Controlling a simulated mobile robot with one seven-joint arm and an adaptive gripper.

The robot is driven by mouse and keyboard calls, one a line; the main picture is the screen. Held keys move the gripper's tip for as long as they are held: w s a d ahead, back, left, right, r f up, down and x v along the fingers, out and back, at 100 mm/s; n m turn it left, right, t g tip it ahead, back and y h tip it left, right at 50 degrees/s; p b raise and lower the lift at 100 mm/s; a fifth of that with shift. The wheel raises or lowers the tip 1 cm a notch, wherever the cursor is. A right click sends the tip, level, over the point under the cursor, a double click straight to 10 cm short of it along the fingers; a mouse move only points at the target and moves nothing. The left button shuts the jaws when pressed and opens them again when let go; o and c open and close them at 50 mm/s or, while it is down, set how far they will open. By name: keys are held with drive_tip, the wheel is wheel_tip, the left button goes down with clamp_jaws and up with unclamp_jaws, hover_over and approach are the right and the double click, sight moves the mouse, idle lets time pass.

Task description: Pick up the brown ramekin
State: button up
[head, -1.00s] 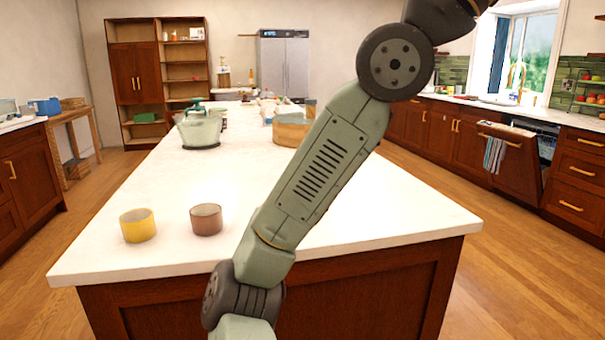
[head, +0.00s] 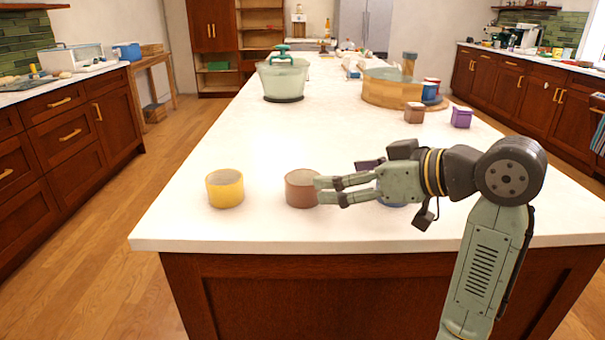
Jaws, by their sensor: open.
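The brown ramekin (head: 300,190) stands upright on the white counter of the island, near its front edge. My gripper (head: 318,191) comes in from the right, with its fingers pointing left and the fingertips at the ramekin's right side. The fingers are open with a gap between them, and one tip overlaps the ramekin's right edge in the picture. I cannot tell whether they touch. The ramekin's right edge is partly hidden by the fingertips.
A yellow ramekin (head: 225,188) stands just left of the brown one. A blue item (head: 391,199) and a dark purple item (head: 369,166) are partly hidden by my gripper. Purple (head: 461,117) and brown (head: 414,113) boxes, a wooden tub (head: 388,90) and a green-lidded pot (head: 283,80) stand farther back.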

sight(292, 181)
drive_tip(key=p+x, duration=0.1)
drive_tip(key=x, duration=0.9)
drive_tip(key=shift+s+a+f+p, duration=0.1)
drive_tip(key=shift+a+f+p, duration=0.1)
drive_tip(key=shift+p, duration=0.15)
drive_tip(key=shift+c, duration=0.2)
drive_tip(key=shift+d, duration=0.1)
drive_tip(key=c, duration=1.3)
